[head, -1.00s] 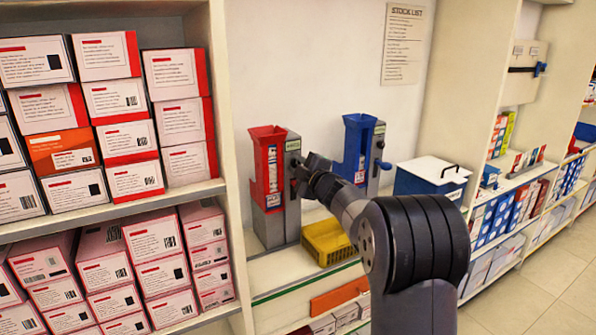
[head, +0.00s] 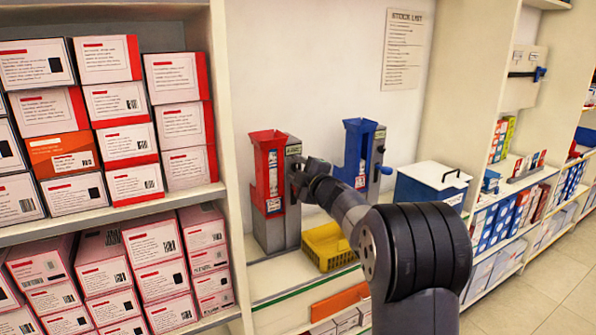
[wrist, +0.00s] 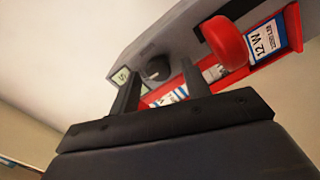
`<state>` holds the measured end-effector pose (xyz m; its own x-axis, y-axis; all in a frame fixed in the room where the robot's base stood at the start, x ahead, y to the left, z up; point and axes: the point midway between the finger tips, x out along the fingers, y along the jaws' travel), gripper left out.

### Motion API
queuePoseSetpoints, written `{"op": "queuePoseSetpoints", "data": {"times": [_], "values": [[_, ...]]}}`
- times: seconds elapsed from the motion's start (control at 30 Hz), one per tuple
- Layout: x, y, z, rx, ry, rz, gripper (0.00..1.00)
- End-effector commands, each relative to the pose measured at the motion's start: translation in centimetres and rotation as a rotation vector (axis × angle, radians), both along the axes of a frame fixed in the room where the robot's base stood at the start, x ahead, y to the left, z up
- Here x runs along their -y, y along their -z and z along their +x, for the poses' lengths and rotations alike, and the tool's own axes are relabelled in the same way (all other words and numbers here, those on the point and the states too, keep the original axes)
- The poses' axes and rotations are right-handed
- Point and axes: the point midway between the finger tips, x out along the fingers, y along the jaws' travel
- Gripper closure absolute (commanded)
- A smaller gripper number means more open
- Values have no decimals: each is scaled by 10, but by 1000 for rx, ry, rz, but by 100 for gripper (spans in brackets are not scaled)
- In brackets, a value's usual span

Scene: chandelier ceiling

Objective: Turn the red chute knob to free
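The red chute (head: 267,178) is mounted on a grey upright stand (head: 292,226) on the shelf. In the wrist view, a dark round knob (wrist: 156,69) sits on the grey panel, beside a small greenish display (wrist: 122,78). My gripper (wrist: 160,82) is open, its two fingers apart with the knob between or just beyond their tips. I cannot tell whether they touch it. In the head view my gripper (head: 299,180) is at the right side of the red chute and hides its knob. A rounded red part (wrist: 226,42) sticks out near the fingers, beside a white and blue label.
A yellow bin (head: 328,245) sits on the shelf below my gripper. A blue box with a white lid (head: 433,176) is further right. Stacked cartons (head: 130,140) fill the shelves at left.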

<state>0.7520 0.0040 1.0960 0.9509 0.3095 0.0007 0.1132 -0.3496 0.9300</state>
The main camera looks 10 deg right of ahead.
Motion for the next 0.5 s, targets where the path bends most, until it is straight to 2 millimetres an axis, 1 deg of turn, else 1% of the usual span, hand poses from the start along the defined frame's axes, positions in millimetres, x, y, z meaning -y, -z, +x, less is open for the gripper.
{"op": "queuePoseSetpoints", "data": {"times": [0.27, 0.37, 0.5], "values": [[1, 0, -2, -1, 1, 1, 55], [4, 1, -9, -1, 2, 1, 55], [10, 1, -28, 0, 2, 2, 55]]}}
